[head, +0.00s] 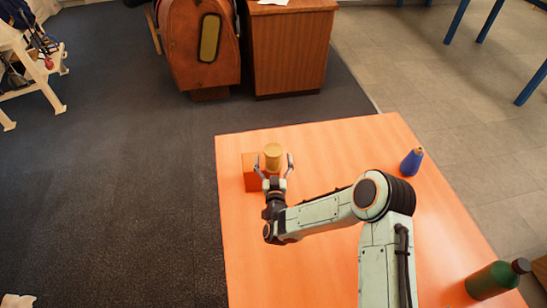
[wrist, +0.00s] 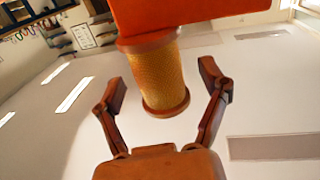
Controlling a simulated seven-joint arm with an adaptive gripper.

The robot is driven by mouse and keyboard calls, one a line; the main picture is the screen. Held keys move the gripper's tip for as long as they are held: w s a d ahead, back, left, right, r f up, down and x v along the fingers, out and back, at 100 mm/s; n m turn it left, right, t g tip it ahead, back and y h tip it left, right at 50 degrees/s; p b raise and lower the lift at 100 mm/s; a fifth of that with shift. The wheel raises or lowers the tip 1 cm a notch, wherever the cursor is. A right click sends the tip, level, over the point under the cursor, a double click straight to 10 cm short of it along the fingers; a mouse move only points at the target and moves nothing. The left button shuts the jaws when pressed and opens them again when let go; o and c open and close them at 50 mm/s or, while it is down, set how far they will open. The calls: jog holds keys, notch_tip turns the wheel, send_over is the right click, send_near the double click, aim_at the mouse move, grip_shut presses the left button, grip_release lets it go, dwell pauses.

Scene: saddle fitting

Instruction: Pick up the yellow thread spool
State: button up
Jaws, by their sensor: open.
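The yellow thread spool (head: 273,153) stands at the far left part of the orange table. It appears to stand on an orange-red block (head: 250,173), which my gripper and the spool partly cover. My gripper (head: 274,165) is open, with one finger on each side of the spool. In the wrist view the spool (wrist: 158,72) has a wound yellow middle and brown ends. One end of it lies between the open fingers (wrist: 164,88), with a gap on both sides. The block (wrist: 215,12) shows at the top edge, against the spool's other end.
The orange table (head: 320,155) is clear around the block. A blue cone-shaped thing (head: 411,163) stands near its right edge. A green bottle (head: 492,280) lies tilted at the front right corner. My arm crosses the table's middle.

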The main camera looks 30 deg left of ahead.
jog(key=shift+w+a, duration=0.25)
jog(key=shift+c, duration=0.3)
jog(key=c, duration=1.2)
